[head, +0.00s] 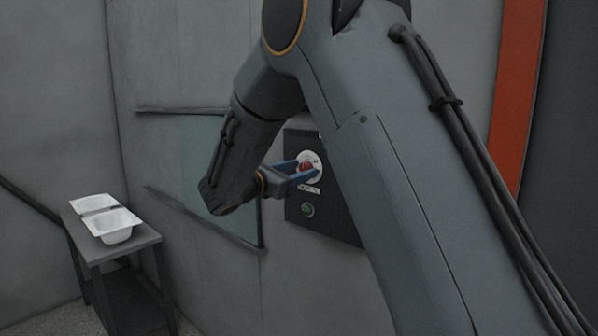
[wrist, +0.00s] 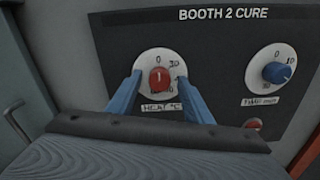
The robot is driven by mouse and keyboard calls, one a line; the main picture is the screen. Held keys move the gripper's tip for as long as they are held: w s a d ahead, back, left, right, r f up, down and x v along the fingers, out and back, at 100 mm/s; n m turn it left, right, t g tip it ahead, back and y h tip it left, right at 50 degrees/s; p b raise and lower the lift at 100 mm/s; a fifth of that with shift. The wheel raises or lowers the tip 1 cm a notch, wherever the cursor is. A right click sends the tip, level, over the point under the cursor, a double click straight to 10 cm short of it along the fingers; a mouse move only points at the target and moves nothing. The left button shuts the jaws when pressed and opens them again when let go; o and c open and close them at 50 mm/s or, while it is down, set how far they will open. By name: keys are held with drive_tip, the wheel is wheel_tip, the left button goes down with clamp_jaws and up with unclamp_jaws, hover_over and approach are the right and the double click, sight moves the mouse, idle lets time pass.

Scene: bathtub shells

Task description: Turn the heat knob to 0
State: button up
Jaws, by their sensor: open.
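The red heat knob (wrist: 159,79) sits on a round white dial (wrist: 150,60) above a "HEAT °C" label. Its short white mark stands close to upright, toward the 0 at the top of the dial. In the head view the knob (head: 306,167) is partly hidden by my gripper. My gripper (wrist: 159,77) is open, with one blue finger on each side of the knob; whether they touch it I cannot tell. The gripper (head: 300,172) also shows at the panel in the head view. The lower dial is partly covered by the fingers.
The dark panel (wrist: 225,45) reads "BOOTH 2 CURE". A blue time knob (wrist: 277,73) is to the right, with a red button or lamp (wrist: 252,124) below. A green button (head: 307,210) shows low on the panel. White tubs (head: 112,225) stand on a side table (head: 148,238) at left.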

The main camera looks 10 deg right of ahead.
drive_tip(key=b+v, duration=0.2)
drive_tip(key=v, duration=0.5)
drive_tip(key=shift+s+a, duration=0.25)
